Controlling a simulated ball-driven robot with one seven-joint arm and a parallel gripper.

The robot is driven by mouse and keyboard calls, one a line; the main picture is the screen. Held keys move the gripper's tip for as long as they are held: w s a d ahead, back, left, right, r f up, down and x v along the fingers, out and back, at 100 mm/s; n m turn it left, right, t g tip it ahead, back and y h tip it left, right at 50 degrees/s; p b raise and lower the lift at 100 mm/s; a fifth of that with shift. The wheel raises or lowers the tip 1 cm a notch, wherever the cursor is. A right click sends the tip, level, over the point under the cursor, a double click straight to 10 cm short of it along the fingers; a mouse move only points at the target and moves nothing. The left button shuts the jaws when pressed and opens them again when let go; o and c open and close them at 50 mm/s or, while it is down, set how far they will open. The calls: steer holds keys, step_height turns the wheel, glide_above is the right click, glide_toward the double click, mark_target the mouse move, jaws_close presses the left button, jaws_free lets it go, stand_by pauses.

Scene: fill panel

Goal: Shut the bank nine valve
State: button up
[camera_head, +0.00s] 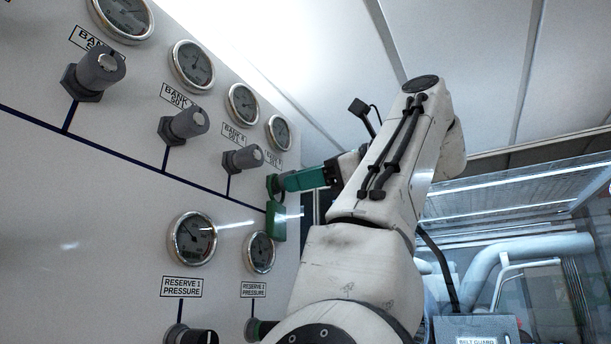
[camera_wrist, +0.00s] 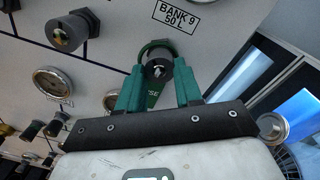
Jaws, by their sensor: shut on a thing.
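The bank nine valve is a dark round knob (camera_wrist: 157,66) under the plate reading BANK 9 50 L (camera_wrist: 176,15) in the wrist view. My gripper (camera_wrist: 157,78) has its two green fingers on either side of this knob and is shut on it. A green tag (camera_head: 276,222) hangs below the valve in the head view; its ring loops around the knob in the wrist view, with part of its lettering hidden. In the head view my gripper (camera_head: 284,183) reaches the panel's right end, and its fingers mostly hide the knob.
More bank knobs (camera_head: 185,124) and gauges (camera_head: 193,66) line the white panel (camera_head: 90,215) to the left. Reserve gauges (camera_head: 193,238) sit below, with knobs beneath them. Pipes (camera_head: 510,255) and a belt guard (camera_head: 476,330) stand at right, beyond my arm.

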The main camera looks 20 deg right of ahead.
steer(key=m, duration=0.9)
steer(key=shift+f+y, duration=0.3)
stand_by(0.5)
steer(key=o, duration=1)
steer(key=shift+s+r, duration=0.1)
steer(key=shift+o, duration=0.2)
